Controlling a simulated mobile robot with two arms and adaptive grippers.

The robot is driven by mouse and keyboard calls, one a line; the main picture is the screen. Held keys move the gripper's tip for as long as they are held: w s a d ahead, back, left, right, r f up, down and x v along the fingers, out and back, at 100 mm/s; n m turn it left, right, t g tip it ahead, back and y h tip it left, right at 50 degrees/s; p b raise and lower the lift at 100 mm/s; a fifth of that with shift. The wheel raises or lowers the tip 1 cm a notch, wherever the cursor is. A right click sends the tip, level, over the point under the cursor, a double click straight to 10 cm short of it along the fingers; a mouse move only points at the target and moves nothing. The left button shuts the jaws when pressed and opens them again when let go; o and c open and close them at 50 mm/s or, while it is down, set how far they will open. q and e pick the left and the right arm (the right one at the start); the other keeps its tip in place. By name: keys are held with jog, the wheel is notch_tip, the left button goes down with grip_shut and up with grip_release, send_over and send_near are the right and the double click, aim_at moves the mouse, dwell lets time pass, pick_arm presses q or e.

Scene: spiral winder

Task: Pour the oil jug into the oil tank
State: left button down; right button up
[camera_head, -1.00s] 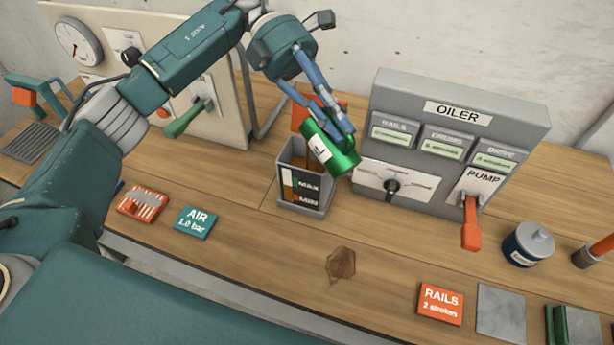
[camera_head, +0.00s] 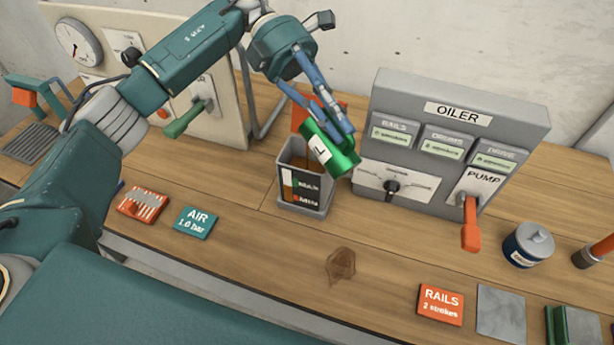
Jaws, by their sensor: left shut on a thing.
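The oil jug (camera_head: 341,160) is a green can with a white label. It is tilted far over above the right side of the oil tank, with its far end toward the upper left. My left gripper (camera_head: 332,125) is shut on the jug, its blue fingers around it. The oil tank (camera_head: 306,207) is a grey open box with a front window marked MAX and MIN. Brown liquid shows in the window. The jug and fingers hide part of the tank's opening, and I cannot make out a stream. My right gripper is not in view.
The grey oiler box (camera_head: 458,115) with an orange pump lever (camera_head: 471,225) stands just right of the jug. A panel with a green lever (camera_head: 184,120) is at left. A brown stain (camera_head: 341,264) marks the table. A lidded pot (camera_head: 528,245) stands at right.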

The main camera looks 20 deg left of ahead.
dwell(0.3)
pick_arm(q)
jog(key=shift+w+a+f+b, duration=0.1)
jog(key=shift+f+b, duration=0.1)
jog(key=shift+b, duration=0.2)
jog(key=shift+a+g+h, duration=0.1)
jog(key=shift+g+h, duration=0.2)
jog(key=shift+w+a+r, duration=0.1)
jog(key=shift+w, duration=0.05)
dwell(1.2)
jog(key=shift+w+a+f+g+h+b, duration=0.2)
jog(key=shift+f+g+h+b, duration=0.15)
jog(key=shift+b, duration=0.4)
jog(key=shift+a+r, duration=0.1)
jog(key=shift+r, duration=0.05)
dwell(0.9)
